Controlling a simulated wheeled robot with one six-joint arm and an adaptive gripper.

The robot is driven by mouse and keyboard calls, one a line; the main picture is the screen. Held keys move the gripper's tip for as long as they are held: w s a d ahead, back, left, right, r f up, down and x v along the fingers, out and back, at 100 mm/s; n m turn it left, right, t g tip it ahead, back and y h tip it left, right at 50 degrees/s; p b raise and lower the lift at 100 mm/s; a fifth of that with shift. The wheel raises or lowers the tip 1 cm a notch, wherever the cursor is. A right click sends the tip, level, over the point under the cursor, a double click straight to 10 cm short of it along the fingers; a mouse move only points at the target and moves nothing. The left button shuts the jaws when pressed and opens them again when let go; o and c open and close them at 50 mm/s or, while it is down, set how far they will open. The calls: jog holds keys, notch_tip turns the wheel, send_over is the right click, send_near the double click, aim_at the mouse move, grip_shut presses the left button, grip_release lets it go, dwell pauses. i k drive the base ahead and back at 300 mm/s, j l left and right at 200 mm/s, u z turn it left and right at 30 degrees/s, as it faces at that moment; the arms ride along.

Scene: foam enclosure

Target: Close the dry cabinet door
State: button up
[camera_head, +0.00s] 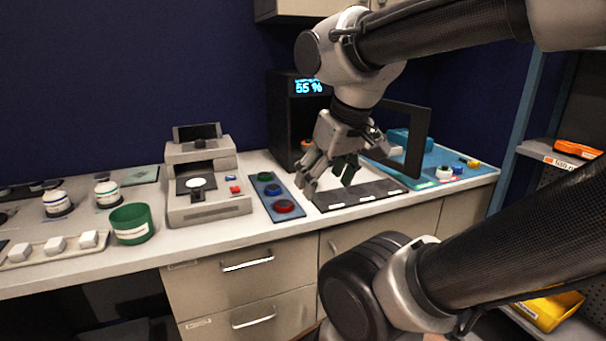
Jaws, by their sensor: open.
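The dry cabinet (283,119) is a black box at the back of the bench, with a lit blue display reading 55 %. Its door (417,143) is a dark frame standing open, swung out to the right. My gripper (327,184) is open and points down in front of the cabinet, left of the door and above a dark mat. It appears to hold nothing. My arm and gripper hide much of the cabinet's front and part of the door, including its hinge side.
A grey instrument (207,205) and green cup (131,238) stand further left. A blue mat (478,174) with small items lies right. The dark labelled mat (345,200) lies along the bench's front.

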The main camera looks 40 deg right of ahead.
aim_at(420, 116)
jog(key=i+l+z, duration=0.15)
jog(key=z, duration=0.2)
jog(key=i+l+z, duration=0.15)
jog(key=l+z, duration=0.25)
jog(key=i+l+z, duration=0.15)
jog(key=z, duration=0.2)
